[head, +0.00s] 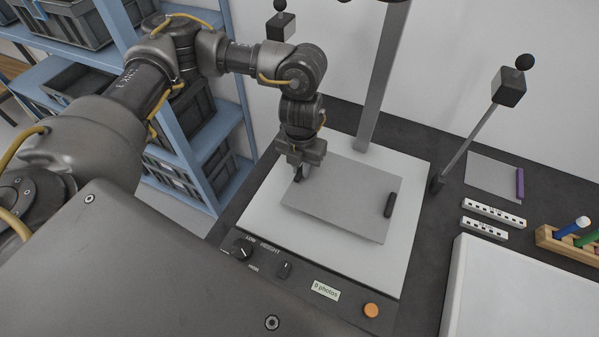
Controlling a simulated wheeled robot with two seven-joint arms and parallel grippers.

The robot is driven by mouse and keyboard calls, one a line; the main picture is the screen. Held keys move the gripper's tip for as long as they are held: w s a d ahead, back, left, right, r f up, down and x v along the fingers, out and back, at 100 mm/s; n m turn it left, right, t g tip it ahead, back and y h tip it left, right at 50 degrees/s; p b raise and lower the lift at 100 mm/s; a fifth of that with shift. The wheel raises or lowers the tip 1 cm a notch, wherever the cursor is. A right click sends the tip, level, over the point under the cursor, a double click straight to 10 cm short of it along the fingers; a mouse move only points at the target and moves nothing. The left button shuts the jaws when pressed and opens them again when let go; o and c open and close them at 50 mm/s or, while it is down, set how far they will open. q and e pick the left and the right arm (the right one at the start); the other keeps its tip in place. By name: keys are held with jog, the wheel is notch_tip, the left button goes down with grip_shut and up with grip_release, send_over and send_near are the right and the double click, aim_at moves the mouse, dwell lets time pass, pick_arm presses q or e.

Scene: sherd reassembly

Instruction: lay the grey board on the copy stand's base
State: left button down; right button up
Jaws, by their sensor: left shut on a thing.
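The grey board (343,200) is a flat rectangle with a dark grip on its right side. It is over the white base (275,227) of the copy stand, a little askew to it. I cannot tell whether it touches the base or hangs just above it. My left gripper (298,177) points down at the board's left edge and is shut on the board there. The fingertips are partly hidden. My right gripper is not in view.
The stand's column (382,75) rises behind the base. A lamp (509,86) stands on the right. Another grey board with a purple grip (495,177), two scale bars (494,214), a wooden rack (567,245) and a white tray (520,290) occupy the right. Blue shelves (200,145) stand left.

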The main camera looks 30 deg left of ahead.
pick_arm(q)
jog(key=shift+w+a+f, duration=0.15)
jog(key=shift+a+f, duration=0.05)
jog(key=shift+f, duration=0.8)
jog(key=shift+w+a+f, duration=0.1)
jog(key=shift+a+f, duration=0.05)
jog(key=shift+f, duration=0.85)
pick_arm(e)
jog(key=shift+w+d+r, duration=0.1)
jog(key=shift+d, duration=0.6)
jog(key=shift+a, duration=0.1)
pick_arm(q)
jog(key=c, duration=1.4)
grip_release()
jog(key=shift+f, duration=0.1)
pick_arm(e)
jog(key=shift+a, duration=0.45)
